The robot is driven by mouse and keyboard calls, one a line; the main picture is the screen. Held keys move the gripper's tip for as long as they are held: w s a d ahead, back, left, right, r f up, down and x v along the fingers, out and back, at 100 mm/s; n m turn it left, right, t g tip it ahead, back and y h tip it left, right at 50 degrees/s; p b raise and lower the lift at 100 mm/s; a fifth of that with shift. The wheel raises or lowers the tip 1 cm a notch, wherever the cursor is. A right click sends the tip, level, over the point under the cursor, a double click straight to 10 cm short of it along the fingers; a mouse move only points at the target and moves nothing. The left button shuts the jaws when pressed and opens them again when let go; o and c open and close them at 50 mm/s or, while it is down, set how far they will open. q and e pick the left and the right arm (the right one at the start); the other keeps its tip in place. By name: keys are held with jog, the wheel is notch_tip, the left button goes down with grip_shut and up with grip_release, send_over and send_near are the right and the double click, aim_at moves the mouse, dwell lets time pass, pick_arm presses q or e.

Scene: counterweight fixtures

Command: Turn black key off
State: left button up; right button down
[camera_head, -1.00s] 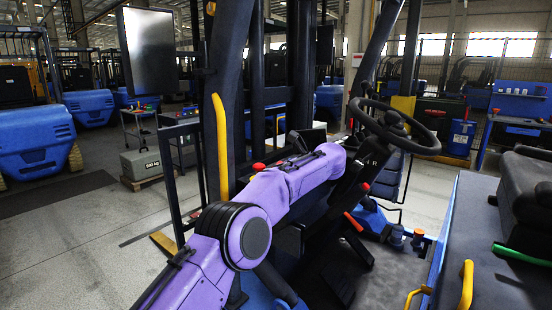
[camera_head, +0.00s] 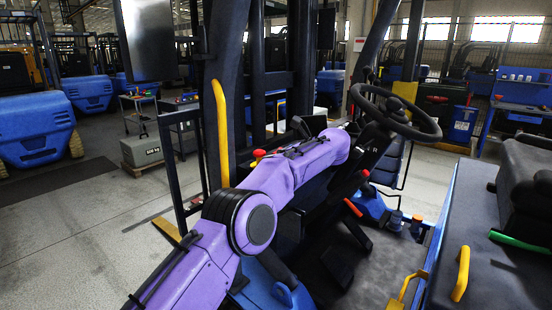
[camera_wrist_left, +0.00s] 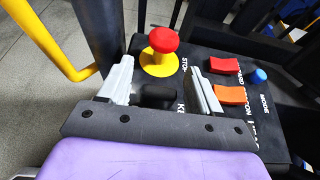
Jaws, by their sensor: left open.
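The black key (camera_wrist_left: 158,95) shows in the left wrist view as a dark knob on a black panel, by a partly covered white label starting with K. My left gripper (camera_wrist_left: 159,66) is open, with one grey finger on each side of the key. Whether the fingers touch it I cannot tell. In the head view my purple left arm reaches over the forklift's dash; its gripper and the key are not clearly visible there. My right gripper is not in view.
A red stop button on a yellow base (camera_wrist_left: 160,52) stands just beyond the key. Red (camera_wrist_left: 224,65) and orange (camera_wrist_left: 230,95) switches and a blue button (camera_wrist_left: 260,76) lie to the right. A yellow rail (camera_wrist_left: 50,42) is at left. The steering wheel (camera_head: 432,128) is right of my arm.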

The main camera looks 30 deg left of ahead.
pick_arm(q)
jog(key=v, duration=0.9)
jog(key=shift+d+r, duration=0.15)
jog(key=shift+d, duration=0.2)
